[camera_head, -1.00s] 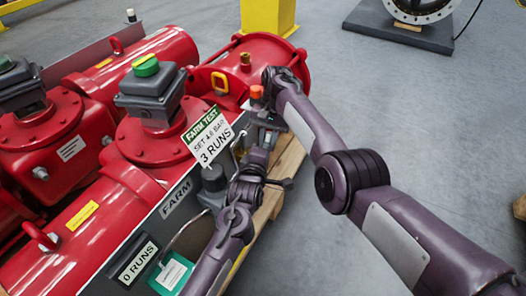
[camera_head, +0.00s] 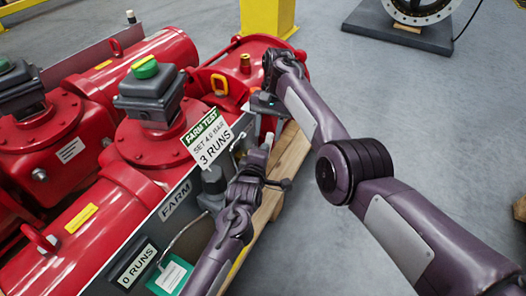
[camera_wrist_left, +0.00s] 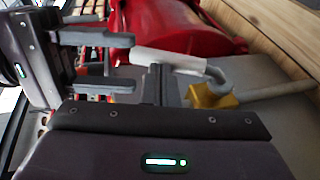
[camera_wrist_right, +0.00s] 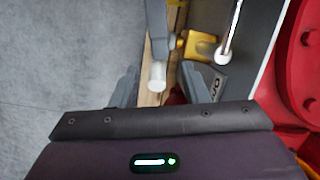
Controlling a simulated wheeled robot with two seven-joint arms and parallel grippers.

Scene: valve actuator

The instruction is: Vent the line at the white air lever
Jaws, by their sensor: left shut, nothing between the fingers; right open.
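The white air lever (camera_wrist_left: 172,62) is a white sleeve on a bent grey arm, joined to a brass valve body (camera_wrist_left: 208,94). My left gripper (camera_wrist_left: 157,85) is shut and empty, its fingertips right beside the sleeve; I cannot tell if they touch. In the right wrist view the lever's white end (camera_wrist_right: 157,76) shows between the spread fingers of my right gripper (camera_wrist_right: 160,88), which is open and apart from it. The brass body (camera_wrist_right: 199,46) is there too. In the head view my right gripper (camera_head: 266,105) is above my left, and the lever is mostly hidden.
Red actuators (camera_head: 150,142) fill the left side. A "FARM TEST, SET 4.8 BAR, 3 RUNS" card (camera_head: 207,138) stands next to the grippers. A "0 RUNS" display (camera_head: 137,264) and green-edged tag (camera_head: 171,275) are below. A wooden pallet (camera_head: 290,160) lies underneath.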

